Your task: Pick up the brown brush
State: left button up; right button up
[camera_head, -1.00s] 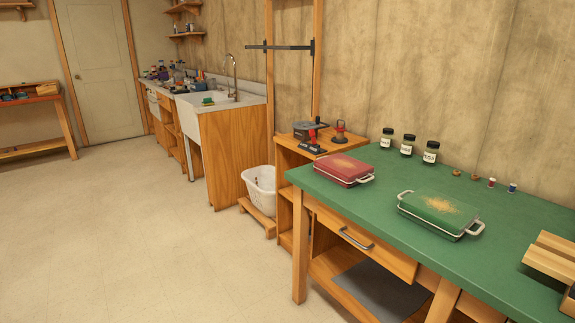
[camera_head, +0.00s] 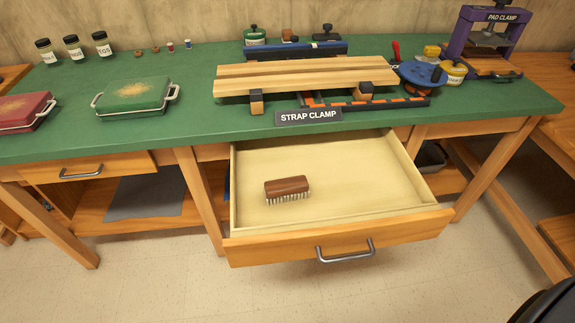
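The brown brush (camera_head: 287,188) lies in an open drawer (camera_head: 340,245) under the green workbench. Its brown back faces up and its pale bristles show along the front side. It sits toward the left part of the drawer, apart from the walls. Nothing covers it. Neither of my grippers shows in the head view.
A strap clamp with wooden boards (camera_head: 305,76) stands on the green bench top (camera_head: 190,122) above the drawer. A green case (camera_head: 134,94) and a red case (camera_head: 22,112) lie to the left. A purple pad clamp (camera_head: 487,42) stands at the right. The rest of the drawer is empty.

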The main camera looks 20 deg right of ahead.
aim_at(292, 188)
jog(key=z, duration=0.7)
